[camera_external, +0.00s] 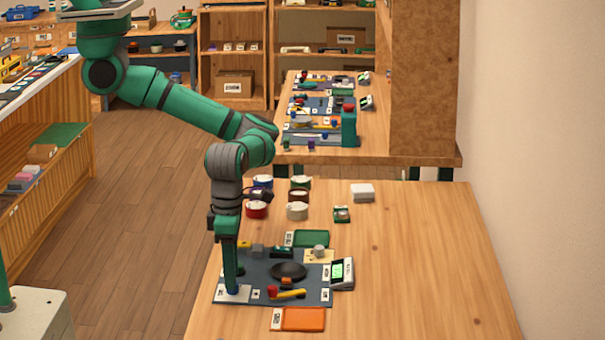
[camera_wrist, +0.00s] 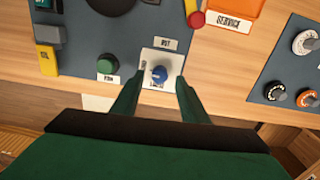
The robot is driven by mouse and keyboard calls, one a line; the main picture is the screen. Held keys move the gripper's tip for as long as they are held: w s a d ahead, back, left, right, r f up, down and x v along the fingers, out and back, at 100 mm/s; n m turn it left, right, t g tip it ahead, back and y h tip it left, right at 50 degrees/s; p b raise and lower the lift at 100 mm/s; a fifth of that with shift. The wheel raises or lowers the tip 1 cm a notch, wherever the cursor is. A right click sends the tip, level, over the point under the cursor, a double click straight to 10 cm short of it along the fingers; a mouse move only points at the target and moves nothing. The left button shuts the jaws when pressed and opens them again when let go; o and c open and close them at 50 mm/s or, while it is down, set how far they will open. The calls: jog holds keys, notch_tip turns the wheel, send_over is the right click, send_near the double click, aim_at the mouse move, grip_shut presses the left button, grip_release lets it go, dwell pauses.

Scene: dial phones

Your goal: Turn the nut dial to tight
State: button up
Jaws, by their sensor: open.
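The nut dial is most likely the blue knob (camera_wrist: 159,73) on a white square plate (camera_wrist: 172,58) in the wrist view. My gripper (camera_wrist: 158,82) is open, with one green finger on each side of the knob. I cannot tell whether the fingers touch it. In the external view my gripper (camera_external: 232,284) points straight down over the white plate (camera_external: 221,296) at the front left corner of the dark mat (camera_external: 262,268). The fingers mostly hide the knob there.
A green knob (camera_wrist: 107,63) stands left of the plate. A yellow-handled tool with a red end (camera_external: 287,294), a black round pan (camera_external: 289,270) and a screen device (camera_external: 342,273) are to the right. An orange tray (camera_external: 303,319) lies in front. The table's right side is clear.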

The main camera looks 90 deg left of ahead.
notch_tip(320, 180, up, 9)
jog(key=shift+f, duration=0.2)
dwell(0.6)
